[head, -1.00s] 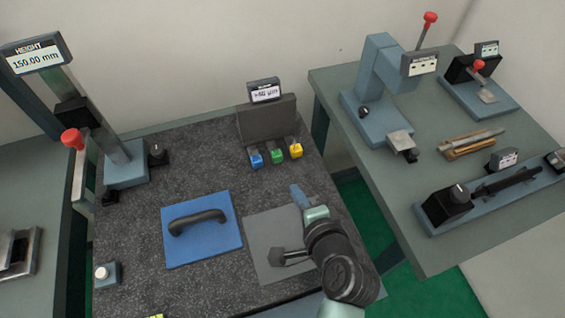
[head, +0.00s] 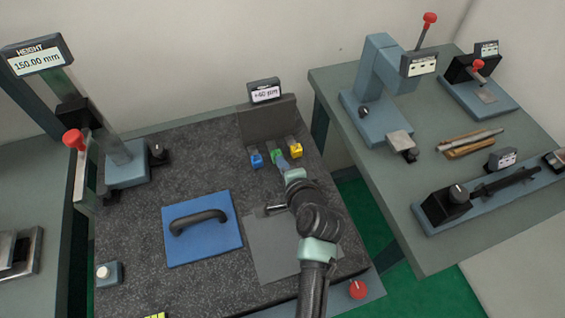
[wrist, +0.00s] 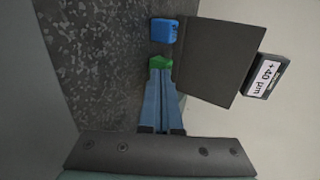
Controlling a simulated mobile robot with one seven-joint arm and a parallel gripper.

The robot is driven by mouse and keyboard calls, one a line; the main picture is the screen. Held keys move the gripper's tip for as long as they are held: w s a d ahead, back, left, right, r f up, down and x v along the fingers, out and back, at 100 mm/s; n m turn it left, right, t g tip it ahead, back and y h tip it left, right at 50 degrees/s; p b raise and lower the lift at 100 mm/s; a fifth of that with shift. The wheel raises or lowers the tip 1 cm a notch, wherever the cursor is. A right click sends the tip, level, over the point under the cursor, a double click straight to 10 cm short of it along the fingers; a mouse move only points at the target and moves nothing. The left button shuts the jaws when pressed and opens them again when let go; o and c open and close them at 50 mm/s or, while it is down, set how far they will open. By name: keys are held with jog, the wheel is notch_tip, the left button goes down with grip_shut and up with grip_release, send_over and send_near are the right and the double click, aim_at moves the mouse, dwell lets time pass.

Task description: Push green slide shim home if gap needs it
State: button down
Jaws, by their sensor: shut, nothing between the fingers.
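The green slide shim (head: 276,154) sits between a blue slide block (head: 257,160) and a yellow one (head: 296,150), in front of the dark upright plate (head: 267,120). My gripper (head: 282,163) is shut and empty, its fingertips at the near face of the green shim and partly covering it. In the wrist view the shut fingertips (wrist: 161,71) meet or nearly meet the green shim (wrist: 160,62); contact is not certain. The display (wrist: 266,77) on the plate reads +40 µm.
A blue plate with a black handle (head: 203,228) lies on the dark speckled table. A height gauge (head: 124,165) reading 150.00 mm stands at left. A grey pad (head: 280,252) lies under my arm. The right bench (head: 450,235) holds several devices.

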aim_at(276, 150)
jog(key=w, duration=0.1)
jog(key=w+a, duration=0.1)
jog(key=w, duration=0.3)
jog(key=shift+a+b, duration=0.3)
jog(key=shift+b, duration=0.1)
jog(key=shift+s+r, duration=0.1)
